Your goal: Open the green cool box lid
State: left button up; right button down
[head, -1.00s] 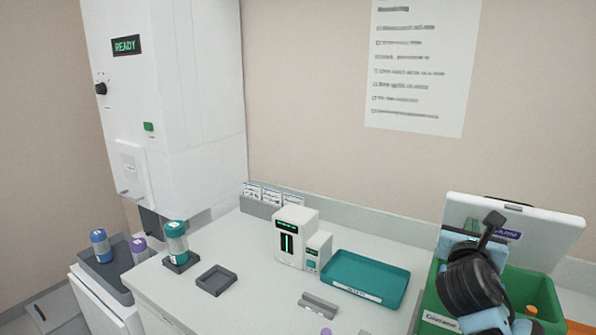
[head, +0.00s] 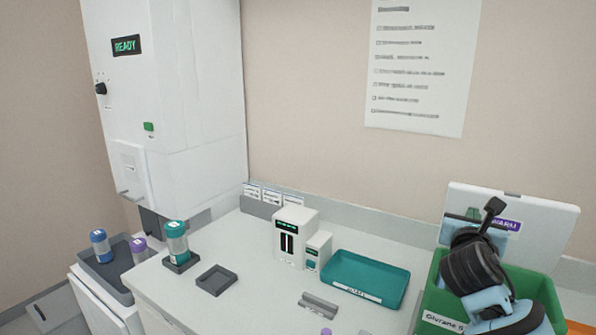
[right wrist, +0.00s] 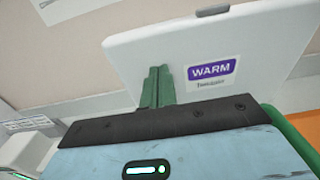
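The green cool box (head: 430,300) stands at the right of the counter, with a pale label on its front. Its white lid (head: 540,225) stands raised at the back of the box, and its inner face bears a purple WARM sticker (head: 507,225). The lid also fills the upper right wrist view (right wrist: 265,55). My right gripper (head: 472,213) reaches over the box, with its fingers in front of the lid's inner face. In the right wrist view the green fingers (right wrist: 157,85) are together with nothing seen between them; contact with the lid is unclear. My arm hides much of the box's inside. My left gripper is not in view.
A teal tray (head: 340,287) lies left of the box. A small white device (head: 294,238), a grey square holder (head: 216,279) and a teal-capped tube (head: 176,240) are farther left. A tall white machine (head: 180,90) reads READY.

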jog(key=v, duration=0.8)
jog(key=shift+s, duration=0.25)
dwell(1.1)
jog(key=shift+a, duration=0.1)
